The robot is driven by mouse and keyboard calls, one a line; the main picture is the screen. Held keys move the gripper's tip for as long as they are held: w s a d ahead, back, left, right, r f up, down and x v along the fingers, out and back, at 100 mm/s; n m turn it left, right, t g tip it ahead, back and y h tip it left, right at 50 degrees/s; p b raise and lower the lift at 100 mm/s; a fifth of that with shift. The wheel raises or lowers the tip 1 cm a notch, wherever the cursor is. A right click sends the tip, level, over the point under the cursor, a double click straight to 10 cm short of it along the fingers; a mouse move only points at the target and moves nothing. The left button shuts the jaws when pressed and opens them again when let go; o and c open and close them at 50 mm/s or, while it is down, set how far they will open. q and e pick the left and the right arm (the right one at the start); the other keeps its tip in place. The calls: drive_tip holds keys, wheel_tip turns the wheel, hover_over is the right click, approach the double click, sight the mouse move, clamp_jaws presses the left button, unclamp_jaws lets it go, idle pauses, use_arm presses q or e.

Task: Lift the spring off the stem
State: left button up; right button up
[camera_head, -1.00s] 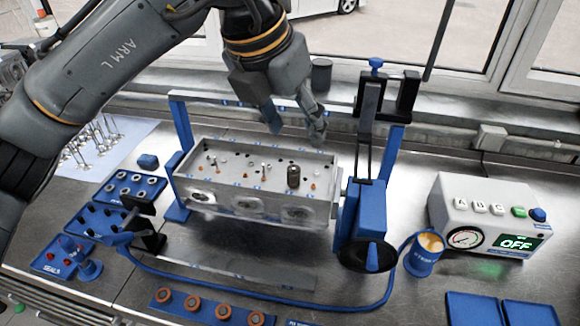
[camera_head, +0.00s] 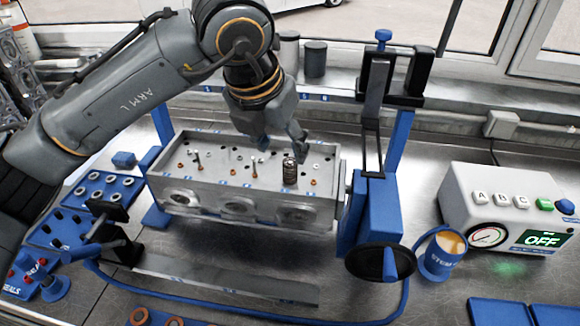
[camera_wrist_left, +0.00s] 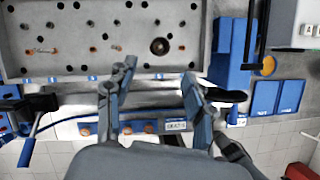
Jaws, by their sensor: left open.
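The spring (camera_head: 290,171) is a dark coil standing upright on the top of the grey cylinder head (camera_head: 215,203), right of its middle. In the left wrist view the spring (camera_wrist_left: 160,46) shows from above as a dark ring; the stem inside it is not clear to me. My left gripper (camera_head: 284,147) is open and empty, just above and behind the spring in the head view. In the left wrist view its two fingers (camera_wrist_left: 158,80) stand apart, with the spring beyond their tips. My right gripper is not in view.
A blue stand with a black handwheel (camera_head: 380,261) stands right of the head. A blue cup (camera_head: 440,260) and a white control box (camera_head: 505,215) reading OFF are farther right. Blue trays (camera_head: 105,190) lie left. A blue hose (camera_head: 250,312) crosses the front.

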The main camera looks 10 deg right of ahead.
sight(289, 165)
use_arm(q)
drive_tip(key=x, duration=0.3)
drive_tip(key=shift+w, duration=0.15)
drive_tip(key=p+x, duration=0.3)
drive_tip(key=x, duration=0.1)
drive_tip(key=shift+w+d+f, duration=0.25)
drive_tip(key=shift+w, duration=0.05)
drive_tip(key=shift+w+f, duration=0.1)
drive_tip(key=shift+f, duration=0.1)
clamp_jaws()
